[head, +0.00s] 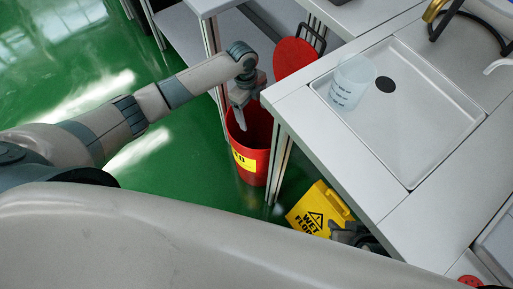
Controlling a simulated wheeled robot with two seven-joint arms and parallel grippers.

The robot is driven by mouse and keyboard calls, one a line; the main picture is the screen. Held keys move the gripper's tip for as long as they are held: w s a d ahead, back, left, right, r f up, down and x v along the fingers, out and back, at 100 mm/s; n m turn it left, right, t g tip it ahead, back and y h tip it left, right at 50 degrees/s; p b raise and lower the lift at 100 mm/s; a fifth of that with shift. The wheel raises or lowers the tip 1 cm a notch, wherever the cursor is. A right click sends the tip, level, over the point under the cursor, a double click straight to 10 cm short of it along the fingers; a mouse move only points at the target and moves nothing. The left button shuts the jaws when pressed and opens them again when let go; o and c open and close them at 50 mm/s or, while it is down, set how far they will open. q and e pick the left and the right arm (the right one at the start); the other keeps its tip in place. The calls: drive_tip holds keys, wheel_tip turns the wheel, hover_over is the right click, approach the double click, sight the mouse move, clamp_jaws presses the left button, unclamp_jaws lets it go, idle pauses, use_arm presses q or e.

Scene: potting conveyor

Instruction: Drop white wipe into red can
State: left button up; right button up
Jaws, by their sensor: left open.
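The red can (251,168) stands on the green floor beside the bench, with a yellow label on its front and its mouth open. Its round red lid (294,60) is tilted up behind it. My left gripper (246,108) is open and points down over the can's mouth. I cannot make out a white wipe at the gripper or in the can; the can's inside is dark and partly hidden by the gripper. My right gripper (358,236) shows only in part, dark grey beside the yellow sign, mostly hidden by my own arm.
A bench with a shallow white sink (431,160) stands right of the can, its corner close to my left gripper. A clear beaker (350,84) stands in the sink. A yellow wet-floor sign (318,208) is below the bench edge. The green floor at left is clear.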

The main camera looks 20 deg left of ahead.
use_arm(q)
wheel_tip(320, 180, up, 17)
drive_tip(key=w+a+p, duration=0.1)
drive_tip(key=a+p, duration=0.1)
drive_tip(key=shift+a, duration=0.2)
use_arm(e)
drive_tip(key=shift+s+d+g+h, duration=0.25)
drive_tip(key=shift+s+d+g, duration=0.2)
drive_tip(key=shift+d, duration=0.3)
drive_tip(key=shift+s+d+g+h, duration=0.25)
drive_tip(key=shift+s+d+g, duration=0.1)
drive_tip(key=shift+s+d, duration=0.3)
drive_tip(key=shift+w+a, duration=0.1)
drive_tip(key=shift+w, duration=0.05)
use_arm(q)
drive_tip(key=shift+s+f, duration=0.1)
